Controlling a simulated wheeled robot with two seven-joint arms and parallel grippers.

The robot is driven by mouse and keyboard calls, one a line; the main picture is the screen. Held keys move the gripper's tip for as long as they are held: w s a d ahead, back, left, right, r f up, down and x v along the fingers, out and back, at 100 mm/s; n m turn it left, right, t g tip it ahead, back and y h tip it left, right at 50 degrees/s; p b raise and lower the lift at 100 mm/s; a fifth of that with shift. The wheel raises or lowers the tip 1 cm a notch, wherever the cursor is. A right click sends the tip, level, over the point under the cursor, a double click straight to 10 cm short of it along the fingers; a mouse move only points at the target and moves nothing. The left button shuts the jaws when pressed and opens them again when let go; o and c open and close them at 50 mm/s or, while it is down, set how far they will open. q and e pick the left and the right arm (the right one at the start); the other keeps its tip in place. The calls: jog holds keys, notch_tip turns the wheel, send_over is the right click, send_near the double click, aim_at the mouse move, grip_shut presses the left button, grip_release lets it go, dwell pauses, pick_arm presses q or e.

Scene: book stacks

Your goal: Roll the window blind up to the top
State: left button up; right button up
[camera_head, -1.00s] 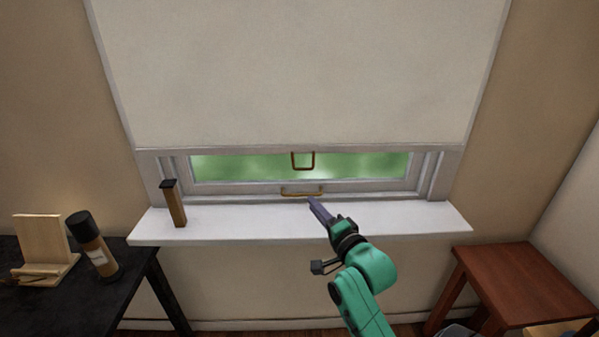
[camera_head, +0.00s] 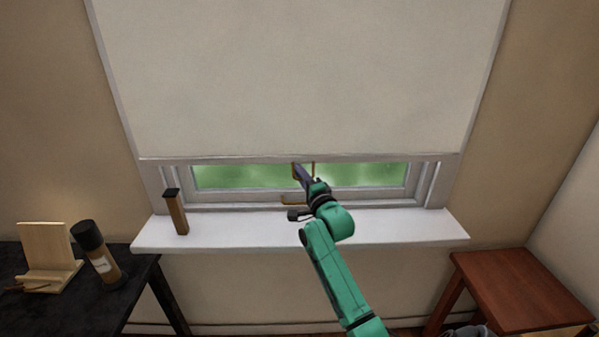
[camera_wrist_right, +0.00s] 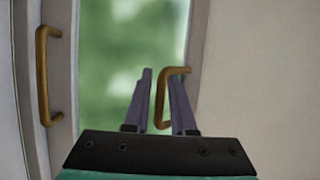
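The cream blind (camera_head: 300,80) hangs down over most of the window, with a strip of green glass showing below its bottom edge. A brown pull loop (camera_head: 313,170) hangs from the middle of that edge. My right gripper (camera_head: 299,170) is at the loop and hides part of it. In the right wrist view, the fingers of the right gripper (camera_wrist_right: 160,80) are apart, with the long bar of the pull loop (camera_wrist_right: 160,105) between them; I see no clamping. The blind (camera_wrist_right: 260,90) fills the right side there. My left gripper is out of view.
A brass window handle (camera_head: 292,199) sits on the lower frame, also in the wrist view (camera_wrist_right: 42,80). A dark-topped block (camera_head: 177,212) stands on the white sill (camera_head: 400,228). A black table (camera_head: 60,310) is left, a red-brown stool (camera_head: 520,290) right.

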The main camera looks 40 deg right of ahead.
grip_shut()
dwell(1.4)
